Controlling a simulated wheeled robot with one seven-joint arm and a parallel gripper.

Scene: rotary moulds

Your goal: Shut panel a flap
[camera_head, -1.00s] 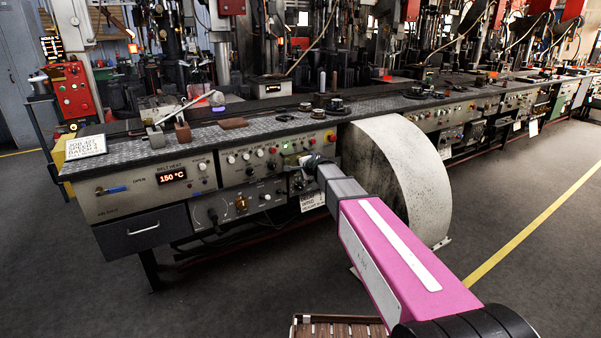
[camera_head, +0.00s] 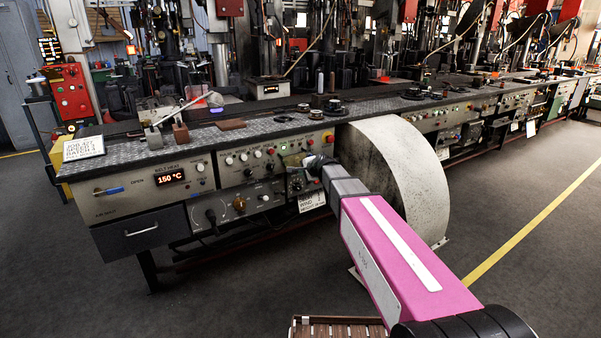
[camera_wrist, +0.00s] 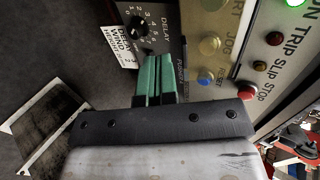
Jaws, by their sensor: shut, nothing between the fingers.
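My gripper (camera_wrist: 162,78) has green fingers, which are together with nothing between them. In the wrist view they point at the dark panel (camera_wrist: 198,25) with the DELAY dial (camera_wrist: 140,25), beside a strip of small vertical lettering. The fingers cover part of this panel; I cannot tell whether they touch it. In the head view my gripper (camera_head: 308,165) is at the same dark panel (camera_head: 297,183), under the bench front and left of the big pale drum cover. No part is clearly marked as panel a flap, and its angle cannot be told.
Coloured buttons and lamps sit on the cream panel (camera_wrist: 240,45) beside the fingers. A white paper label (camera_head: 311,201) hangs below the dark panel. The pale curved drum cover (camera_head: 425,185) stands close to my arm's right. Open floor lies in front of the bench.

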